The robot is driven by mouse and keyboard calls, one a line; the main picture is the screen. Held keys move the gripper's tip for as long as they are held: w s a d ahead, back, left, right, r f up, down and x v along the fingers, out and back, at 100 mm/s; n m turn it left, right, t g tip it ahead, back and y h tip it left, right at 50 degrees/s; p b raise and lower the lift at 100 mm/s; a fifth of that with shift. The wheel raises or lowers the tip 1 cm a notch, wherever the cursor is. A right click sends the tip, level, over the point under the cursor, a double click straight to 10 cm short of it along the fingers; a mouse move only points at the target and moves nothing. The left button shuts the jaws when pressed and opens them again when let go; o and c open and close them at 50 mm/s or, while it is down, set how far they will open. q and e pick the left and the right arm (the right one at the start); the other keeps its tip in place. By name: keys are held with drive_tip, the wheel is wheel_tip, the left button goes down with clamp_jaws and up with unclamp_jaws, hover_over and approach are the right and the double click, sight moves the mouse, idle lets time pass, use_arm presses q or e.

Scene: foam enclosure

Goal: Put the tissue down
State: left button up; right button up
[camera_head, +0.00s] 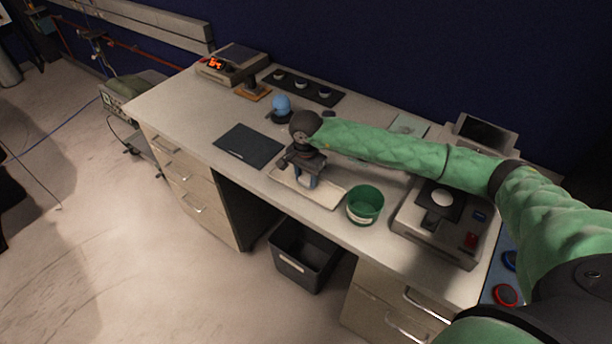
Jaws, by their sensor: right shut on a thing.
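My right arm, in a green sleeve, reaches in from the right across the desk. My right gripper (307,181) points down over a shallow pale tray (326,199) near the desk's front edge. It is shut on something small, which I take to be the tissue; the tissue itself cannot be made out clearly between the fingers. I cannot tell whether the held thing touches the tray. My left gripper is not in view.
A green round container (365,205) stands just right of the tray, and a dark flat mat (248,146) lies to its left. A device (441,222) sits further right. A blue ball-shaped thing (281,103) stands behind. A dark bin (304,258) is on the floor below.

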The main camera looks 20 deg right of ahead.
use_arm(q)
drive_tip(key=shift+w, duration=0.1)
use_arm(e)
drive_tip(key=shift+f, duration=0.1)
drive_tip(key=o, duration=1)
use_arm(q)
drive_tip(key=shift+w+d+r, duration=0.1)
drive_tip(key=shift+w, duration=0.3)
use_arm(e)
drive_tip(key=shift+o, duration=0.2)
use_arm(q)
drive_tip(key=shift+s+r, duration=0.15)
